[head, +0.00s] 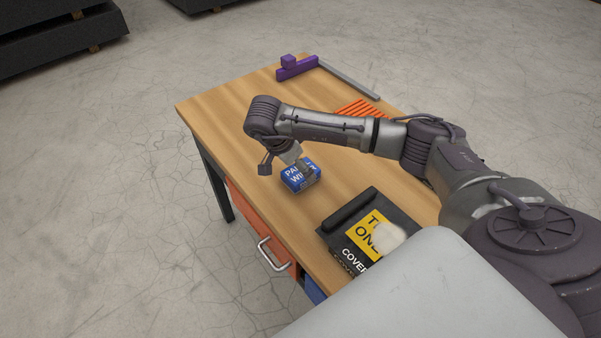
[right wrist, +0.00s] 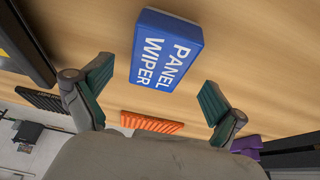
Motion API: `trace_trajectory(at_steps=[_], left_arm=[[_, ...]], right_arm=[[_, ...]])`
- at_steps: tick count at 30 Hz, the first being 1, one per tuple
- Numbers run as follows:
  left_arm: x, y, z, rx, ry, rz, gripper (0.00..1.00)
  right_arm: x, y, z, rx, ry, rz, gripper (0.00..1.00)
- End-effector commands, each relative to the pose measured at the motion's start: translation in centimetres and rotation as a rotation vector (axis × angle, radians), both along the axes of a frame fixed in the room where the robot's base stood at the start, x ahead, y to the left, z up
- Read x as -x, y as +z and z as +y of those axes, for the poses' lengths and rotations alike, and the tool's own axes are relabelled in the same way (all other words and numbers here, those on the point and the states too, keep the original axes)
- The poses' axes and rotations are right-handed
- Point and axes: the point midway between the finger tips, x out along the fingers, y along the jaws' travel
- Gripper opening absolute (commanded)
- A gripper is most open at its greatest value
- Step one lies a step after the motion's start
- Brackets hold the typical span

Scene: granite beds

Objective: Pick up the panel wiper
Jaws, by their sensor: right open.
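The panel wiper (head: 297,181) is a blue block with white lettering. It lies on the wooden table near its left edge in the head view. My right gripper (head: 285,163) is just above it, and one finger partly covers it. In the right wrist view the panel wiper (right wrist: 166,50) lies ahead of the fingertips, between their lines. My right gripper (right wrist: 157,90) is open there, with its green pads apart and nothing between them. I cannot tell from these views whether a finger touches the wiper. My left gripper is not in view.
On the wooden table (head: 225,108) are a black package with a yellow label (head: 362,232), an orange ribbed piece (head: 362,107), a purple piece (head: 297,67) and a grey bar (head: 350,79). An orange drawer (head: 258,232) with a handle is below the edge. The table's far-left corner is clear.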

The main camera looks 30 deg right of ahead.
Motion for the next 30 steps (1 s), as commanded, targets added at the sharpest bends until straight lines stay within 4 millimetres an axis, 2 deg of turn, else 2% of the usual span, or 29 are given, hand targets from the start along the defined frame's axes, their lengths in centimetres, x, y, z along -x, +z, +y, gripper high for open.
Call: trace_trajectory(at_steps=[2,6,15,27,30], left_arm=[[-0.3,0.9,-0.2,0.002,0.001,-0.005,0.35],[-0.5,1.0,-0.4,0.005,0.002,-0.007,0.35],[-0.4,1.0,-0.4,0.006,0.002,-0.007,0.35],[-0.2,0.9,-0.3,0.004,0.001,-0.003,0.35],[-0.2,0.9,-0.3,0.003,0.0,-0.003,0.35]], right_arm=[[0.4,-1.0,-0.5,0.0,-0.002,0.006,0.96],[0.2,-2.6,-1.1,-0.002,-0.003,0.001,0.96],[0.1,-3.0,-1.2,-0.001,0.0,-0.001,0.94],[0.1,-3.0,-1.2,-0.001,-0.001,-0.001,0.3],[0.1,-3.0,-1.2,-0.002,-0.001,-0.001,0.3]])
